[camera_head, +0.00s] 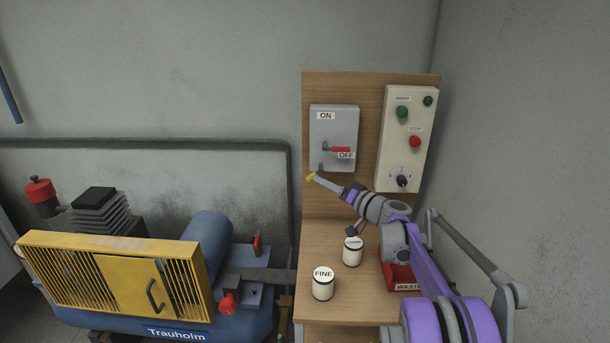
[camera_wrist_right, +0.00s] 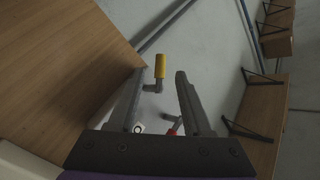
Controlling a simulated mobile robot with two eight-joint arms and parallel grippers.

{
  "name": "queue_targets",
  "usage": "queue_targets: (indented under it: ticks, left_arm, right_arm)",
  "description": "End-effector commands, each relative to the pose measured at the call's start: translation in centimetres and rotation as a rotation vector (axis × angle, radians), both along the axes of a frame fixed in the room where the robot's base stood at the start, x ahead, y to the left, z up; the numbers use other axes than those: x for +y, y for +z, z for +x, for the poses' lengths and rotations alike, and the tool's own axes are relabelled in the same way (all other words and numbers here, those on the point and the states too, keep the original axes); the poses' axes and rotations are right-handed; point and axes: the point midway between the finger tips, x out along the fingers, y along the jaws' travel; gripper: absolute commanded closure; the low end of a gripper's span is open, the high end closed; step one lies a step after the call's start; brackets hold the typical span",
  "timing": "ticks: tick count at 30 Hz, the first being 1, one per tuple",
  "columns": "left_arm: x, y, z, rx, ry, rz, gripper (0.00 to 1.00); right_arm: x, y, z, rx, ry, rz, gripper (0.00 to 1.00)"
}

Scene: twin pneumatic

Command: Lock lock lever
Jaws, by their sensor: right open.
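A grey switch box (camera_head: 332,125) marked ON and OFF is on the wooden panel. Its red-handled switch lever (camera_head: 340,149) points right, beside the OFF label. A small lock lever (camera_head: 311,177) with a yellow grip is at the box's lower left corner. In the right wrist view the yellow grip (camera_wrist_right: 160,66) shows between my open fingers, close to their tips; I cannot tell if they touch it. My right gripper (camera_head: 318,181) reaches in from the right, just below the box; it also shows in the wrist view (camera_wrist_right: 161,74). My left gripper is not in view.
A control box (camera_head: 405,140) with buttons and a dial hangs right of the switch box. White canisters (camera_head: 323,284) (camera_head: 352,252) and a red waste bin (camera_head: 397,274) stand on the shelf below my arm. A yellow-and-blue compressor (camera_head: 110,280) is at left.

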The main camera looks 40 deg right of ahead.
Motion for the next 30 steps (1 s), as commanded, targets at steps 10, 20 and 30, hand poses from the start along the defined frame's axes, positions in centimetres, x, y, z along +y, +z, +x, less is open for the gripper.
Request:
queue_targets:
  ticks: [10,20,30]
  left_arm:
    - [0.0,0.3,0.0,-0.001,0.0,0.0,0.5]
    - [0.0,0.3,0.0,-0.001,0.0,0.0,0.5]
    - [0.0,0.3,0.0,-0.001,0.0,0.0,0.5]
  right_arm:
    - [1.0,0.0,6.5,0.002,0.004,0.001,0.51]
    - [1.3,0.0,8.7,0.002,0.002,0.001,0.51]
    - [1.3,0.0,8.7,0.002,0.002,0.001,0.76]
